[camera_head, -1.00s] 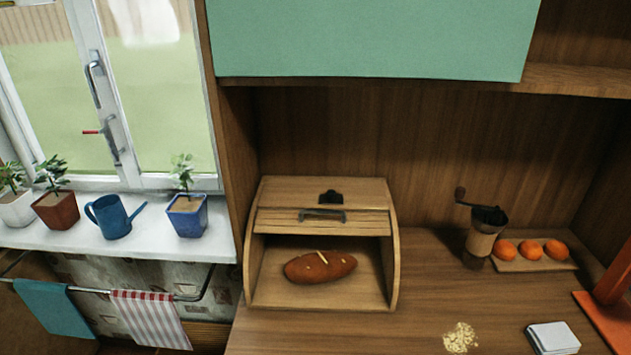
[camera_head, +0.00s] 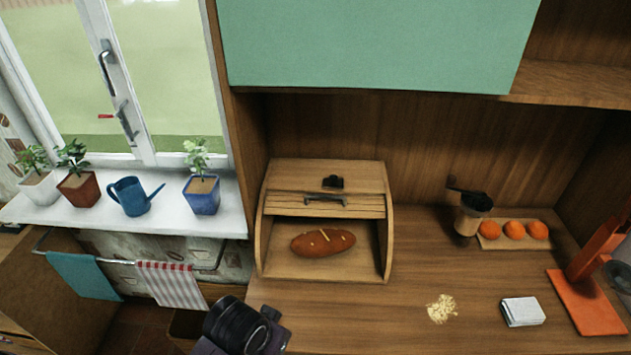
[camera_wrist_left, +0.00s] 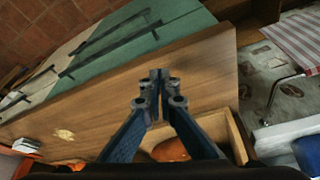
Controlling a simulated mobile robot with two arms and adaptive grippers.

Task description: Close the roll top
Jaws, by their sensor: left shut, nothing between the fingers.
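The wooden bread box (camera_head: 265,235) stands on the counter in the head view, its front open. Its slatted roll top (camera_head: 360,205) is up, with a dark bar handle (camera_head: 325,199) along the raised edge. A brown loaf (camera_head: 323,243) lies inside. My left arm shows at the bottom of the head view, in front of the box and apart from it. In the left wrist view, my left gripper (camera_wrist_left: 158,80) has its fingers together and empty, with part of the box (camera_wrist_left: 222,130) and loaf (camera_wrist_left: 170,150) behind them. My right gripper is out of view.
The hand grinder (camera_head: 467,218), oranges on a board (camera_head: 515,243), crumbs (camera_head: 441,309), a white block (camera_head: 522,311) and an orange-red stand (camera_head: 590,300) are right of the box. Potted plants and a blue watering can (camera_head: 131,196) line the sill at left. Counter directly before the box is clear.

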